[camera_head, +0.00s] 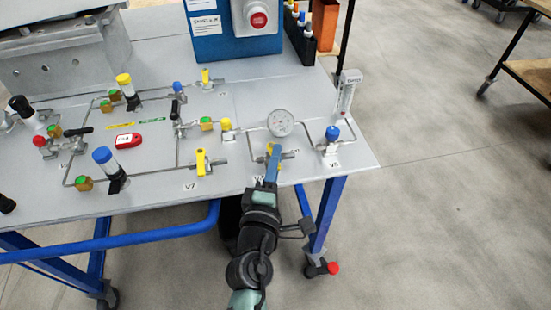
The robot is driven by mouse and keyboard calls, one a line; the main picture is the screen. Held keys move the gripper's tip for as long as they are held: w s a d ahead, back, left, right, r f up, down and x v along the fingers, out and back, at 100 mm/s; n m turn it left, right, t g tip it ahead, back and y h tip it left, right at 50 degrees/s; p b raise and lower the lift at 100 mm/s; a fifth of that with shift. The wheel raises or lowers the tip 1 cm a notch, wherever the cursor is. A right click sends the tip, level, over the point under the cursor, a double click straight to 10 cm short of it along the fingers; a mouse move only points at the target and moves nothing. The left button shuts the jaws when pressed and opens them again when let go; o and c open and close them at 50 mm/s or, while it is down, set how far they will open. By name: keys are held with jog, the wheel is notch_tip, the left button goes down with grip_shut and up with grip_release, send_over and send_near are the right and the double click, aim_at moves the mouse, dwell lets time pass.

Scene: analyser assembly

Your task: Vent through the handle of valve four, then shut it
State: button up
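A valve with a yellow handle (269,147) sits on the bench's pipework, below the round gauge. I take it for valve four, but its label is too small and partly covered to read. My gripper (272,163) reaches in from the front edge, with its blue fingers right at this handle and hiding much of the valve. I cannot tell whether the fingers touch or grasp the handle, or how far the handle is turned.
Left of it stands another yellow-handled valve (201,161). A round gauge (280,123), a blue-knobbed valve (332,133) and an upright flow tube (347,92) are close by on the right. A blue box with a red button (258,20) stands behind.

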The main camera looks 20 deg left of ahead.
grip_shut()
